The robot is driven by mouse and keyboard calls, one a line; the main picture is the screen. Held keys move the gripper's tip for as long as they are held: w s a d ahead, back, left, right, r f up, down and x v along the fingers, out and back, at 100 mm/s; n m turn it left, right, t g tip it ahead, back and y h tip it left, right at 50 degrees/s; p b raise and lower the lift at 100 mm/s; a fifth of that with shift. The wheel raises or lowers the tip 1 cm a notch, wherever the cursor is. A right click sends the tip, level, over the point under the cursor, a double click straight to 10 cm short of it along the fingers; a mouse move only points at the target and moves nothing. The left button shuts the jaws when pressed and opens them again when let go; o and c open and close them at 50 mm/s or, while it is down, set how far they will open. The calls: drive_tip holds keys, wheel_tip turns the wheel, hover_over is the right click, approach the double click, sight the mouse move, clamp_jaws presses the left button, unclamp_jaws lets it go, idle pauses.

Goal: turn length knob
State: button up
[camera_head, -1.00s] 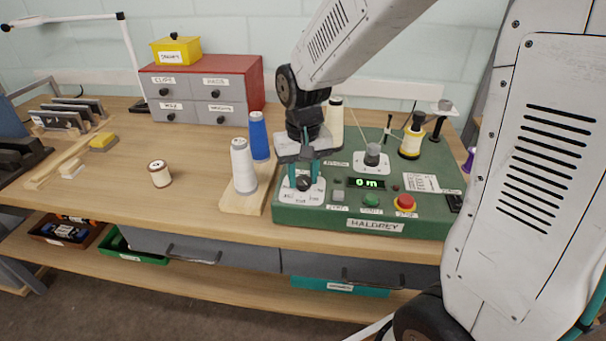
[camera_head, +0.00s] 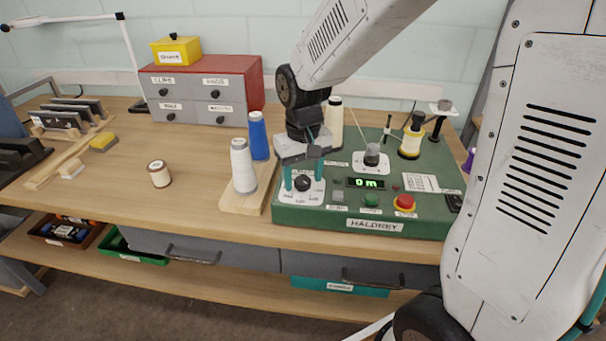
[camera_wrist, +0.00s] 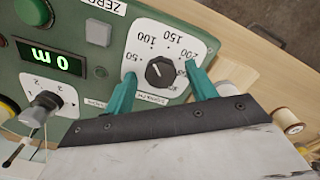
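The length knob (camera_wrist: 160,72) is a black knob on a white dial plate (camera_wrist: 148,28) marked 50, 100, 150 and 200. In the head view the knob (camera_head: 303,183) sits at the front left of the green machine (camera_head: 285,213). My gripper (camera_wrist: 161,90) is open, its teal fingers on either side of the knob with visible gaps. In the head view my gripper (camera_head: 303,180) reaches down over the dial from behind. The knob's pointer direction is too small to read surely. The machine's display (camera_head: 366,183) reads 0 m.
A white thread cone (camera_head: 242,165) and a blue one (camera_head: 258,136) stand on a wooden board left of the machine. A green button (camera_head: 371,201) and a red stop button (camera_head: 404,202) sit right of the dial. A brown-ended spool (camera_head: 159,174) stands on the open tabletop.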

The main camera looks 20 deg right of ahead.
sight(303, 180)
drive_tip(key=shift+r, duration=3.95)
